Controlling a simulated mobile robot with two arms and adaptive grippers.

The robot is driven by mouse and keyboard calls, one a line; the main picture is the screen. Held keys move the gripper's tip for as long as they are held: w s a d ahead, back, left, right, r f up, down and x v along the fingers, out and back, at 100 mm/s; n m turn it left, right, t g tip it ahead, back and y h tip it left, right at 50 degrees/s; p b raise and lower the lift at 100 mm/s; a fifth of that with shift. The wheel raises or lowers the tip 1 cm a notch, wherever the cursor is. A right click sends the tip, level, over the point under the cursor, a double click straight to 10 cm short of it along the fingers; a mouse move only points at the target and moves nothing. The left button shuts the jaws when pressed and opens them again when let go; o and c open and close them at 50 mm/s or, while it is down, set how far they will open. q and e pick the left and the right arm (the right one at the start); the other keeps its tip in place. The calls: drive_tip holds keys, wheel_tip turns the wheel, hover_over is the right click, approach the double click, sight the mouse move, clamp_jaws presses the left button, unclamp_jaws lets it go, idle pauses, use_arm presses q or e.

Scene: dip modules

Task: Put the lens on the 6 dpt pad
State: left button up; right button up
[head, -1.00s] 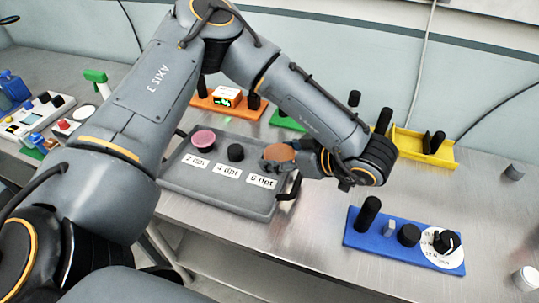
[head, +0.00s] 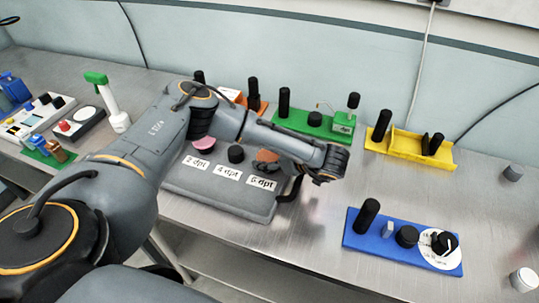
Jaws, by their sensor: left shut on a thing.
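A grey tray (head: 225,203) bears pads labelled 2 dpt, 4 dpt and 6 dpt. The orange-brown lens (head: 268,155) is at the tray's right end, behind the 6 dpt label (head: 261,183). A pink disc (head: 203,145) sits on the 2 dpt pad. The black 4 dpt pad (head: 236,154) is bare. My right gripper is not in view.
A blue module (head: 375,244) with black knobs lies right of the tray. Green (head: 300,122) and yellow (head: 405,150) modules stand behind. Bare table lies between the tray and blue module.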

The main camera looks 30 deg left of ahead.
use_arm(q)
drive_tip(key=shift+f, duration=0.1)
drive_tip(key=shift+f, duration=0.15)
drive_tip(key=o, duration=1)
drive_tip(key=shift+r, duration=0.2)
drive_tip(key=shift+d, duration=0.25)
drive_tip(key=b+v, duration=0.1)
drive_tip(key=v, duration=1)
drive_tip(key=shift+s+d+r, duration=0.1)
drive_tip(key=shift+d+r, duration=0.1)
drive_tip(key=shift+d, duration=0.05)
